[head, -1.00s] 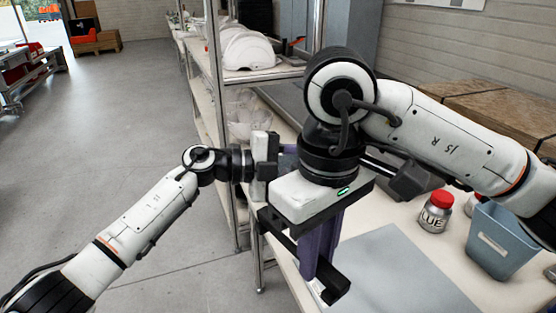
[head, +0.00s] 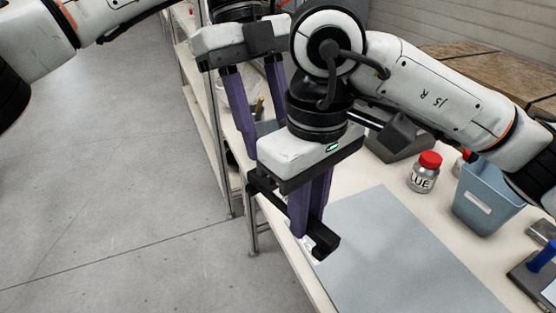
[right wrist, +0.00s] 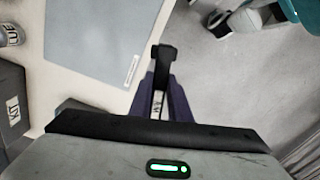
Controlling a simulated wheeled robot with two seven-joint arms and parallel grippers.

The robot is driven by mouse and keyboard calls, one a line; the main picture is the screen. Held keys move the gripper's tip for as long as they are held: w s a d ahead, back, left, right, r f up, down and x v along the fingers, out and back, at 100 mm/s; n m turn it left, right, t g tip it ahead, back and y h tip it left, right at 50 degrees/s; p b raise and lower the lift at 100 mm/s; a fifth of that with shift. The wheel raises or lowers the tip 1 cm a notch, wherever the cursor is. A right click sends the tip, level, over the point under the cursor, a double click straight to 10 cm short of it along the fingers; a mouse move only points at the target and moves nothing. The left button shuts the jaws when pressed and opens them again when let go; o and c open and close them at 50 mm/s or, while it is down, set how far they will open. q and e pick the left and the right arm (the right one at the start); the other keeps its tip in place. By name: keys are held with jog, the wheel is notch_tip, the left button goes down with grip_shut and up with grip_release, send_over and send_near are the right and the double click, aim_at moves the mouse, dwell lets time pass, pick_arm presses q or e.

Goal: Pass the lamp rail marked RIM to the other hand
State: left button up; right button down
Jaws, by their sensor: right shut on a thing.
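The lamp rail is a dark bar (head: 326,244) with a white label, held in the air beside the table's left edge. My right gripper (head: 309,222), pointing down, is shut on it around its middle; the purple fingers hide part of the bar. In the right wrist view the rail (right wrist: 163,58) sticks out beyond the fingers (right wrist: 160,102), and its label is too small to read surely. My left gripper (head: 263,128) hangs behind and left of the right one, its two purple fingers spread apart, empty and clear of the rail.
A grey mat (head: 400,255) lies on the table. A metal shelf rack (head: 205,110) is at the left; open floor lies beyond.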

pick_arm(q)
jog(key=x, duration=1.1)
jog(key=shift+d, duration=0.1)
grip_shut()
pick_arm(e)
jog(key=c, duration=1.6)
grip_release()
jog(key=shift+o, duration=0.2)
jog(key=shift+r, duration=0.1)
notch_tip(320, 180, up, 12)
